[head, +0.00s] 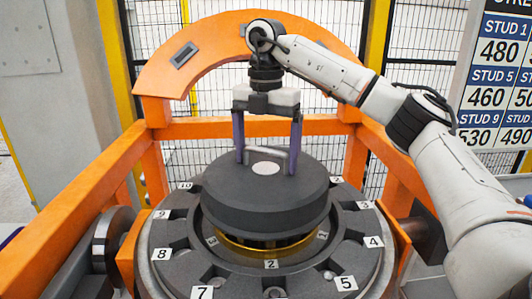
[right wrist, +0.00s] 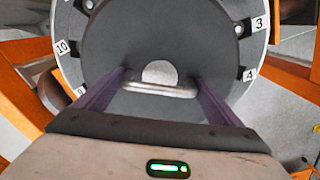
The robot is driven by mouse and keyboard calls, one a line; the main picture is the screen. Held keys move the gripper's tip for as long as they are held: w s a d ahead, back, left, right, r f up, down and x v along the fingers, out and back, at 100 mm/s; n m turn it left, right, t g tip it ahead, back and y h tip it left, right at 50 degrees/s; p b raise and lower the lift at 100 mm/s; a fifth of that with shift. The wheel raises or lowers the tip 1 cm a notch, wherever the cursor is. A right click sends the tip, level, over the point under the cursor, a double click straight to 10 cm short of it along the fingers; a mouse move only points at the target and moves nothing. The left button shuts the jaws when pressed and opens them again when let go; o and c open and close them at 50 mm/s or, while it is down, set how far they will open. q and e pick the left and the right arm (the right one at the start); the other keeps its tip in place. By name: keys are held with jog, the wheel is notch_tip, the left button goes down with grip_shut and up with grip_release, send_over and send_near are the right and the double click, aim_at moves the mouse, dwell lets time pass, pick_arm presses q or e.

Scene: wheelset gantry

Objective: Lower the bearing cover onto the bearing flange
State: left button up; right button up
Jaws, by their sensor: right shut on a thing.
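The bearing cover (head: 262,205) is a dark grey round disc with a pale round spot and a bar handle on top. My right gripper (head: 267,160) comes from above and is shut on that handle (right wrist: 160,89); the cover (right wrist: 205,40) fills the middle of the right wrist view. The cover hangs over the centre of the bearing flange (head: 172,272), a dark ring with numbered tags and studs. A gold ring shows below the cover's front edge, with a visible gap. The cover looks about level. My left gripper is out of view.
An orange gantry frame (head: 70,205) surrounds the flange, with an arch (head: 160,70) behind it. A wire mesh fence (head: 330,25) stands at the back. A sign with stud numbers (head: 505,75) is at the right. A metal shaft end (head: 112,235) sits at the left.

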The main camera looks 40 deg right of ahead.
jog(key=shift+f+b, duration=1.95)
jog(key=shift+f, duration=1.55)
jog(key=o, duration=1.6)
jog(key=shift+o, duration=0.2)
notch_tip(320, 180, up, 10)
jog(key=p, duration=0.3)
jog(key=shift+r, duration=0.2)
